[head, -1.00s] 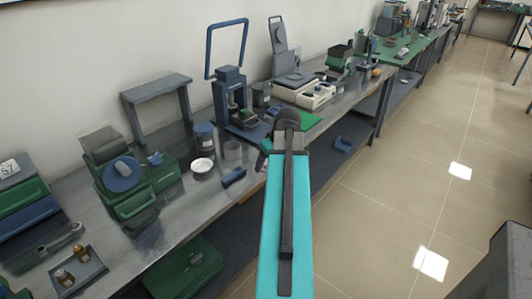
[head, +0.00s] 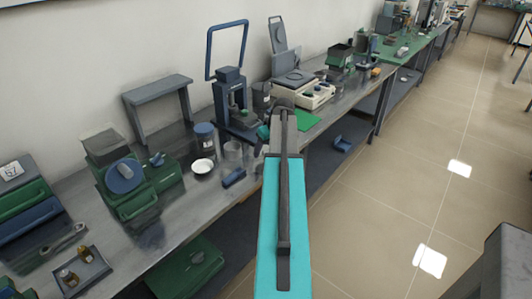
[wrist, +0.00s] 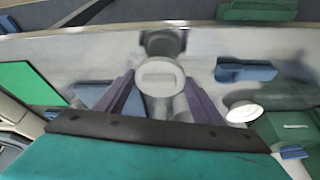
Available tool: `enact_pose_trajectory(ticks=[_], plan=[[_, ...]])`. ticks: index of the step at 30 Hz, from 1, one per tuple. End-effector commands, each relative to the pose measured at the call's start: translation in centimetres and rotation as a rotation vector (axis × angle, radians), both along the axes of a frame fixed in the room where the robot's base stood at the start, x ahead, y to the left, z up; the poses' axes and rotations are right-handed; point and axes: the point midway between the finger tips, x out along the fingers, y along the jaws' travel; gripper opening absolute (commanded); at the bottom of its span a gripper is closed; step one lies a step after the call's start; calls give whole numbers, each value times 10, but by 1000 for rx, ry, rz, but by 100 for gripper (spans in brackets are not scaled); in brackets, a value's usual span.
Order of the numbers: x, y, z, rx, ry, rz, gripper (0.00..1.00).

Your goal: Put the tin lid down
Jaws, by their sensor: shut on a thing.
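The tin lid (wrist: 148,88) is a pale grey round piece with a lighter ring on its face, seen in the wrist view. My gripper (wrist: 160,77) has its two purple fingers on either side of the lid, shut on it. The lid appears above the grey bench top; the gap beneath cannot be judged. A dark grey shape lies just beyond it in the wrist view.
A green mat (head: 308,120) lies right of my arm. A blue press (head: 232,100) stands behind. Bare bench shows near the front edge.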

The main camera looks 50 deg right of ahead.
Motion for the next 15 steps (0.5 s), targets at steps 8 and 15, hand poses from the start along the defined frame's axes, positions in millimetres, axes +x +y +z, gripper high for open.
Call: enact_pose_trajectory(ticks=[8,15], plan=[[7,-9,-2,1,1,0,40],[7,-8,-2,0,0,0,40]])
